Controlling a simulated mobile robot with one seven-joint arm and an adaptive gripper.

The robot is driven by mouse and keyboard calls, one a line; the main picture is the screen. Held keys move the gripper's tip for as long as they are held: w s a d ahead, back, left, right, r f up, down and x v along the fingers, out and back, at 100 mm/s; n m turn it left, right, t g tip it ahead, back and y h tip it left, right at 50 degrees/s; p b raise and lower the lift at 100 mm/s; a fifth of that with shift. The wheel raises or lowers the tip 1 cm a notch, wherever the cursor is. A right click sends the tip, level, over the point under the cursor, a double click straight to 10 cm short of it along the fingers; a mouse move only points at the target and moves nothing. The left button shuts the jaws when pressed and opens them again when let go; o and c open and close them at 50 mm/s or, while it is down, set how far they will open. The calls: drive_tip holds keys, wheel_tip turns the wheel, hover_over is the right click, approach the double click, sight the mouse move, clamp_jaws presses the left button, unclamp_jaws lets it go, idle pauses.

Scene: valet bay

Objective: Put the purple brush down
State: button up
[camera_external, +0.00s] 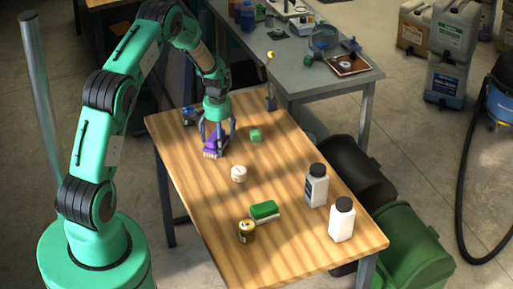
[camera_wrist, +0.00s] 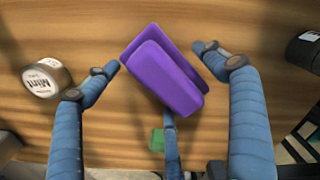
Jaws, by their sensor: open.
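The purple brush (camera_external: 215,144) is on the wooden table (camera_external: 185,155) near its far left end. Its pale bristles face down and appear to touch the table top. My gripper (camera_external: 218,133) is right above it, pointing down, with its blue fingers spread around the brush. In the wrist view the purple back of the brush (camera_wrist: 165,70) lies tilted between the fingers. The left and right fingers of my gripper (camera_wrist: 158,56) stand apart from its sides. A third finger comes up from below, close to the brush's lower end; whether it touches is unclear.
A green block (camera_external: 255,134) and a round tin (camera_external: 238,173) stand close to the brush. A green-and-white brush or sponge (camera_external: 264,210), a dark can (camera_external: 246,231) and two white bottles (camera_external: 316,186) (camera_external: 342,220) are nearer the front. The table between is clear.

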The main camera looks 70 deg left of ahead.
wheel_tip(320, 180, up, 12)
drive_tip(key=shift+f+p, duration=0.1)
drive_tip(key=shift+p, duration=0.8)
idle(0.5)
drive_tip(key=shift+w+d+r, duration=0.1)
drive_tip(key=shift+r, duration=0.1)
drive_tip(key=w+d+r+m+t, duration=0.2)
drive_tip(key=w+d+r+m, duration=0.1)
drive_tip(key=d+r, duration=1.9)
drive_tip(key=s+d+r+m+t+y, duration=0.1)
drive_tip(key=s+d+r, duration=0.3)
drive_tip(key=d+r, duration=0.3)
drive_tip(key=s+d+r+m, duration=0.1)
drive_tip(key=s+d+r, duration=0.2)
drive_tip(key=d+r, duration=0.35)
drive_tip(key=s+d+r+m+t+h, duration=0.1)
drive_tip(key=s+d+r+m, duration=0.3)
drive_tip(key=s+d, duration=1.4)
drive_tip(key=s+t, duration=0.1)
drive_tip(key=s, duration=0.3)
drive_tip(key=shift+s+d+r+t, duration=0.15)
drive_tip(key=shift+d+t, duration=0.05)
drive_tip(key=shift+t, duration=0.1)
